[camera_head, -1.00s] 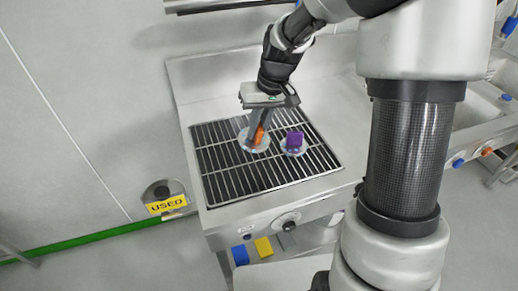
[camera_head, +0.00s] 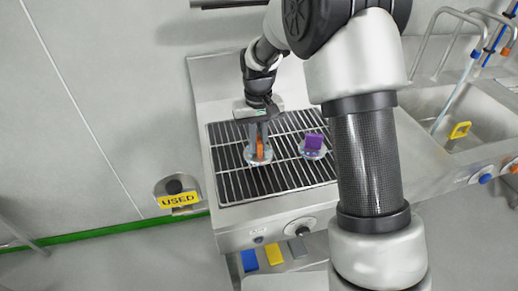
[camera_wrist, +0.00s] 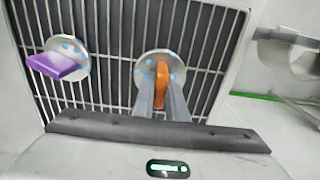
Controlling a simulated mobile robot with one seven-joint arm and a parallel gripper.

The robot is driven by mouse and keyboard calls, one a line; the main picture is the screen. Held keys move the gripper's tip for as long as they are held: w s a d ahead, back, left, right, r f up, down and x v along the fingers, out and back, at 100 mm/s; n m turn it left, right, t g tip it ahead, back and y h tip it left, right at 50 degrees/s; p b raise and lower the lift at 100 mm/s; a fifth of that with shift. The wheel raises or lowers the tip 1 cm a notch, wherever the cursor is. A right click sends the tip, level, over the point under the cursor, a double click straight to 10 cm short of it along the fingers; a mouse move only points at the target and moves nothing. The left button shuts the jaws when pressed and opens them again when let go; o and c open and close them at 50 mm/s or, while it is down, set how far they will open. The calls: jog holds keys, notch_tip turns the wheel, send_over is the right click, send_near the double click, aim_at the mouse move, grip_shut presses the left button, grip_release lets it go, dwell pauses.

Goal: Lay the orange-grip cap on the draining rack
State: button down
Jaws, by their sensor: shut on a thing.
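The orange-grip cap (camera_head: 261,150) is a round metallic disc with blue spots and an upright orange grip. It is at the left part of the draining rack (camera_head: 235,185), a dark grid of metal bars. My gripper (camera_head: 260,140) points down over the cap and is shut on its orange grip. In the wrist view the orange-grip cap (camera_wrist: 146,71) shows between the grey fingers (camera_wrist: 163,97) and looks flat against or just above the bars; any small gap cannot be told.
A purple-grip cap (camera_head: 313,143) lies on the rack to the right. A sink (camera_head: 470,110) with a yellow item is at the far right. A yellow "USED" sign (camera_head: 178,200) hangs on the wall at left. Blue, yellow and grey blocks (camera_head: 273,250) sit below the rack's front.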

jog(key=shift+f, duration=1.2)
jog(key=shift+f, duration=0.2)
jog(key=c, duration=1.8)
grip_release()
jog(key=shift+o, duration=0.2)
jog(key=shift+r, duration=0.1)
